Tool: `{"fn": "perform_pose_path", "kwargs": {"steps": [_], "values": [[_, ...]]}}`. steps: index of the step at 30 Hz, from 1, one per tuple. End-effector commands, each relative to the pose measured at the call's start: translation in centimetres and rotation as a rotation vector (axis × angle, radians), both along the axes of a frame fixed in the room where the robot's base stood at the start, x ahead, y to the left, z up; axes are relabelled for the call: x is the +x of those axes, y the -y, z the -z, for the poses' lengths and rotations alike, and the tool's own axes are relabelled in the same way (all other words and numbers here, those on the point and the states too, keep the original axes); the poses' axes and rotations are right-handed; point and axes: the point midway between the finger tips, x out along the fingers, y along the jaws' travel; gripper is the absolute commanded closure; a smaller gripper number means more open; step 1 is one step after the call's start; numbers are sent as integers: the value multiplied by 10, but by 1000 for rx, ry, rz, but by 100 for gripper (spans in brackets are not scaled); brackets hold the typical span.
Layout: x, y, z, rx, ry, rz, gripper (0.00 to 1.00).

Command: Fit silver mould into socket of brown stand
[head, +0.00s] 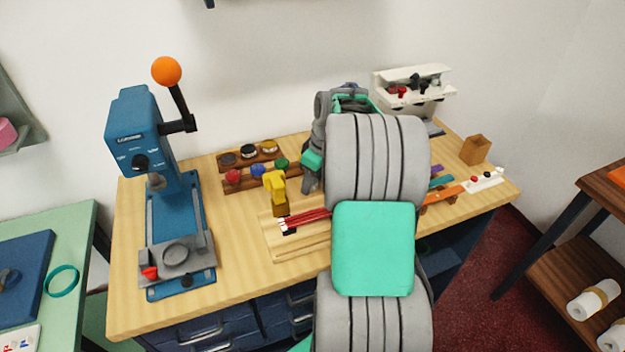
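My arm rises in front of the counter and hides much of its middle and right. The end of my gripper (308,186) shows in part left of the arm, just right of the rack with coloured knobs. Its fingers are mostly hidden, so I cannot tell whether it is open or holds anything. Two brown racks stand at the back: the rear brown rack (229,168) carries round dark and pale-topped pieces, and the front brown rack (246,183) carries red, blue and green knobs. I cannot tell which is the task's stand. No silver mould can be clearly made out.
A blue press (136,130) with an orange ball lever stands at the left. A yellow tool (275,188) and red-handled rods (306,220) are left of my arm. A white machine (413,90) and a small wooden box (475,150) are at the right.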

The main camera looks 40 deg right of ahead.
Motion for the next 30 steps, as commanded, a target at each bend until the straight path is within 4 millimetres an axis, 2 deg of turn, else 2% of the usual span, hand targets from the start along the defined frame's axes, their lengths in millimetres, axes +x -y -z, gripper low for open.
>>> {"fn": "perform_pose_path", "kwargs": {"steps": [5,16,20,30], "values": [[-2,-1,6,5,-8,2,35],[-3,0,2,5,-8,6,35],[-3,2,-16,2,-3,6,35],[-18,9,-105,1,-2,3,35]]}}
